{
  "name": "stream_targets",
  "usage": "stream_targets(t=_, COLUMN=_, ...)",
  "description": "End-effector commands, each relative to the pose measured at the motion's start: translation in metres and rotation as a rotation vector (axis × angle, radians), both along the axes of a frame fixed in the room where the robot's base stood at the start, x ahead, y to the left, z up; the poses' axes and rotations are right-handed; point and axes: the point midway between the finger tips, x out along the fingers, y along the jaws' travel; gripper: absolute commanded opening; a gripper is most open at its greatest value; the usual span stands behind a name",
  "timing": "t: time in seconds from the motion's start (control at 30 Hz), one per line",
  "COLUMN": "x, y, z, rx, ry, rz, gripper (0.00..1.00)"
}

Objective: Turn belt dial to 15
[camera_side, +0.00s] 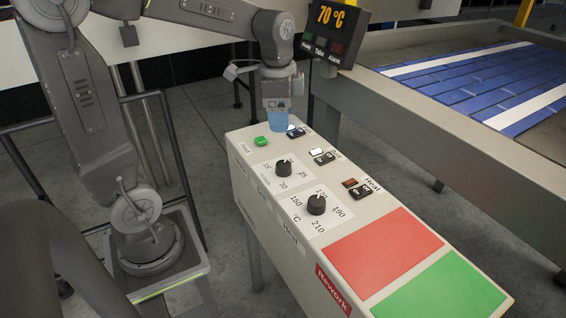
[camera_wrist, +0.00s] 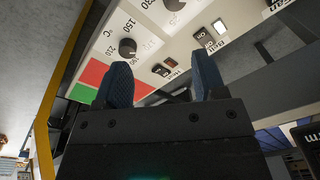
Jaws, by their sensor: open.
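The belt dial seems to be the black knob (camera_side: 284,168) on a white scale plate, with 15 readable at its left; its exact setting is too small to tell. In the wrist view, a knob partly cut off at the top edge (camera_wrist: 174,4) seems to be the same dial. My gripper (camera_side: 278,120) points down over the panel's far end, close to the green button and apart from the dial. In the wrist view, the blue fingers of my gripper (camera_wrist: 162,80) are spread with nothing between them.
A second black dial (camera_side: 316,204), marked 150 to 210 °C, sits nearer on the panel. A green button (camera_side: 261,141) and rocker switches (camera_side: 324,158) are close by. Red (camera_side: 385,250) and green (camera_side: 440,290) areas cover the near end. A display (camera_side: 336,30) reads 70 °C. A blue conveyor (camera_side: 500,85) stands right.

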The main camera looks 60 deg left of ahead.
Motion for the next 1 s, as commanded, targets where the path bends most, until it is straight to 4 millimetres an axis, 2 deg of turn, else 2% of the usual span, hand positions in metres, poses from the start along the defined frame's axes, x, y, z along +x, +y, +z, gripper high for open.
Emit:
stream_targets(t=0.1, x=0.017, y=0.021, z=-0.013, rx=-0.02, ry=0.066, rz=-0.097, gripper=0.69)
stream_targets(t=0.2, x=0.024, y=0.03, z=-0.019, rx=-0.032, ry=0.092, rz=-0.15, gripper=0.69)
stream_targets(t=0.37, x=0.026, y=0.034, z=-0.028, rx=-0.039, ry=0.106, rz=-0.178, gripper=0.69)
stream_targets(t=0.47, x=0.025, y=0.033, z=-0.04, rx=-0.04, ry=0.106, rz=-0.178, gripper=0.69)
stream_targets(t=0.8, x=0.022, y=0.029, z=-0.108, rx=-0.039, ry=0.107, rz=-0.177, gripper=0.69)
stream_targets(t=1.0, x=0.021, y=0.028, z=-0.141, rx=-0.039, ry=0.107, rz=-0.177, gripper=0.69)
